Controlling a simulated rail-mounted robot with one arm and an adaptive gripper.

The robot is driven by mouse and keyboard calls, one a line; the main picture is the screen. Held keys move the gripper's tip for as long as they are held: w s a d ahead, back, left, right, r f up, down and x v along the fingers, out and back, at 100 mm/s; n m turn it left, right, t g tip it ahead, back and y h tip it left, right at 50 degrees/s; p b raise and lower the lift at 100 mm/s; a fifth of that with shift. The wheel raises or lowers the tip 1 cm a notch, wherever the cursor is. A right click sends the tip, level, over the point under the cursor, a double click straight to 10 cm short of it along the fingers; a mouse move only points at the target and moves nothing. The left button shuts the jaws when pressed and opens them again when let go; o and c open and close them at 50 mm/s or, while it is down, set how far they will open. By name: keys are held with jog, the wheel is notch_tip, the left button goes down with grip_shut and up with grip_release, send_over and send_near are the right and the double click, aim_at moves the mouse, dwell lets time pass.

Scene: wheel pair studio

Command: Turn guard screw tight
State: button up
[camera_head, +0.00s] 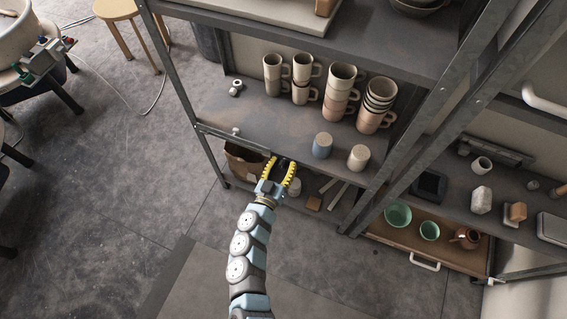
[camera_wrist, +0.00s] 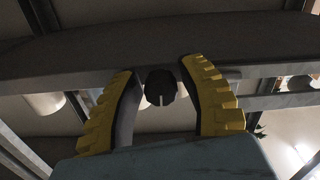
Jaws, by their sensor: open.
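My gripper (camera_head: 282,166) is at the front edge of the middle shelf, its yellow ribbed fingers open. In the wrist view the two fingers (camera_wrist: 161,70) stand apart on either side of a dark round knob with a pale slot, which looks like the guard screw (camera_wrist: 160,88). The knob sits between the fingers with small gaps visible on both sides. I cannot tell its depth relative to the fingertips. A thin metal guard rail (camera_head: 222,137) runs along the shelf's front edge, left of my gripper. In the head view the screw is not clearly visible near the fingers.
Stacked mugs (camera_head: 340,93) stand at the back of the shelf (camera_head: 262,117). A blue-grey cylinder (camera_head: 322,145) and a cream one (camera_head: 358,157) stand near its front edge, right of my gripper. A brown box (camera_head: 243,163) is below. Open floor (camera_head: 120,180) lies left.

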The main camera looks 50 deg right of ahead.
grip_shut()
jog(key=shift+m, duration=0.3)
jog(key=m+b, duration=0.1)
jog(key=m, duration=0.1)
jog(key=shift+a+f+m, duration=0.1)
jog(key=shift+f+m, duration=0.05)
jog(key=shift+m, duration=0.25)
jog(key=m+b, duration=0.3)
jog(key=m, duration=0.2)
jog(key=shift+m+b, duration=0.3)
jog(key=shift+b, duration=0.1)
jog(key=m+b, duration=0.5)
jog(key=m, duration=0.1)
jog(key=shift+w+f, duration=0.1)
jog(key=shift+r+m+b, duration=0.2)
jog(key=shift+m+b, duration=1.45)
jog(key=shift+m, duration=0.35)
jog(key=shift+r, duration=0.1)
